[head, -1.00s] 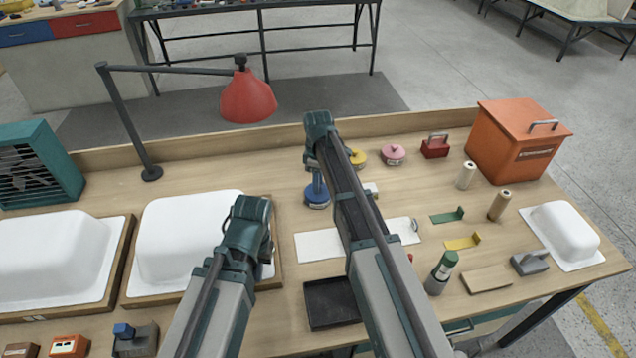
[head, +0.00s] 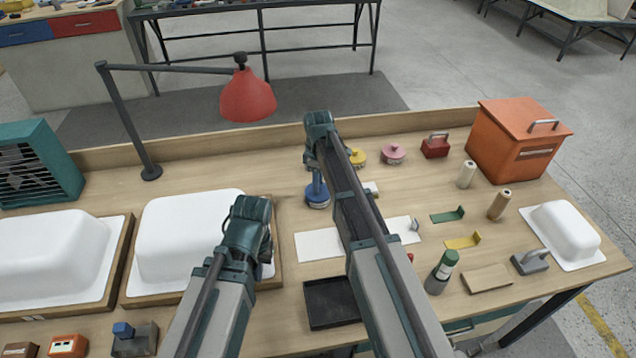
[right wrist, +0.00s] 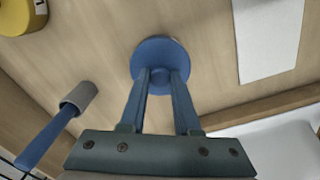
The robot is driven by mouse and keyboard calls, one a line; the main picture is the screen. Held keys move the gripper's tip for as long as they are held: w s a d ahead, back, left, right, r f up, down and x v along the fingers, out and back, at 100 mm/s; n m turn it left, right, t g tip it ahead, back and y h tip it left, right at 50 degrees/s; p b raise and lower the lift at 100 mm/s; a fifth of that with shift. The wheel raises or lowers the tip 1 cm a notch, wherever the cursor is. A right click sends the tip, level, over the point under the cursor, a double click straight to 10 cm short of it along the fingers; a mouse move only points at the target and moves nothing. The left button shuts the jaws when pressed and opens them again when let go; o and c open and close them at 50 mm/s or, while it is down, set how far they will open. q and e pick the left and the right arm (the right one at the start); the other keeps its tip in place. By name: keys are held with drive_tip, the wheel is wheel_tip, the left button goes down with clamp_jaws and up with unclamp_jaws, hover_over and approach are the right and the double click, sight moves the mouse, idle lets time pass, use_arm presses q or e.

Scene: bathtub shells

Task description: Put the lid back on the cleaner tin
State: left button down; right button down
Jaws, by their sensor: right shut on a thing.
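The blue lid (head: 317,190) is a round disc with a raised middle. My right gripper (head: 318,178) points down over it and is shut on its middle part. In the right wrist view both fingers meet the blue lid (right wrist: 160,55) from above. In the head view a paler band, likely the cleaner tin (head: 318,206), shows just under the lid. I cannot tell whether the lid is fully seated; the wrist view hides what is below it. My left arm is over the white shell in the middle left, and its fingertips are hidden behind the arm.
A yellow tin (head: 359,157) and a pink tin (head: 393,153) stand to the right. A white sheet (head: 318,245) and a black tray (head: 331,303) lie nearer. A white tub shell (head: 190,225) is to the left. A red lamp (head: 248,97) hangs at the back.

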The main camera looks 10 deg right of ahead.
idle(0.4)
drive_tip(key=c, duration=0.5)
unclamp_jaws()
drive_tip(key=shift+c, duration=0.2)
drive_tip(key=o, duration=0.5)
drive_tip(key=shift+r+p, duration=3.55)
use_arm(q)
wheel_tip(320, 180, up, 7)
